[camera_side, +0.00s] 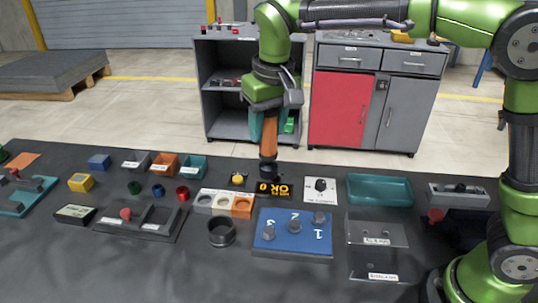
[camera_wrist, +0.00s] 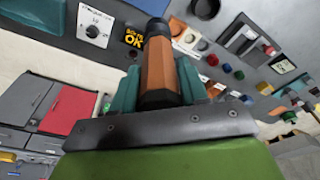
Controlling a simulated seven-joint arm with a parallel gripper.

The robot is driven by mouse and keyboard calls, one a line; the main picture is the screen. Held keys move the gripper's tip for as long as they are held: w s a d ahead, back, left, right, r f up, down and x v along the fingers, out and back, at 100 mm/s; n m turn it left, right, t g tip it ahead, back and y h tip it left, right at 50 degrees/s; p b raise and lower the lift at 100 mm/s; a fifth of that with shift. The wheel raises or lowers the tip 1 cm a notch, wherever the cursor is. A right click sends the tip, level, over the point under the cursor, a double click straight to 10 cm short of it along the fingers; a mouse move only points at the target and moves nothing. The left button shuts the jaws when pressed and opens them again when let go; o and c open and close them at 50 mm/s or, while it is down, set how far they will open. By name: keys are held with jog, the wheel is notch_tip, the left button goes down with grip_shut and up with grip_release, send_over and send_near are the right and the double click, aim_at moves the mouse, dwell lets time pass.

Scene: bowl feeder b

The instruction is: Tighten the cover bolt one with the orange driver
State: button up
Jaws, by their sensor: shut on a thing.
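My gripper (camera_side: 268,132) is shut on the orange driver (camera_side: 268,147), which hangs upright with its dark end down. In the wrist view the driver (camera_wrist: 158,70) sits between the teal fingers. Its lower end is beside or above the back of the small display (camera_side: 274,189); I cannot tell the height. The blue cover plate (camera_side: 264,243) lies nearer the camera, marked 1, 2 and 3. Cover bolt one (camera_side: 318,218) stands at its right, by the 1. The other bolts are in the middle (camera_side: 294,226) and at the left (camera_side: 269,233). The driver is apart from all three.
A white dial panel (camera_side: 321,197) and teal tray (camera_side: 380,176) are right of the display. A clear cover or stand (camera_side: 376,262) is right of the plate. A dark ring (camera_side: 222,245) and a holder block (camera_side: 222,212) are left. The dark table front is clear.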

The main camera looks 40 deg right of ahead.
jog(key=s+d+f+n, duration=0.1)
jog(key=s+d+f, duration=0.3)
jog(key=s+d, duration=0.3)
jog(key=shift+s+d+f, duration=0.4)
jog(key=shift+s, duration=0.7)
jog(key=shift+f, duration=0.1)
jog(key=shift+f, duration=2.35)
jog(key=shift+s+f, duration=0.1)
jog(key=shift+f, duration=1.5)
dwell(1.0)
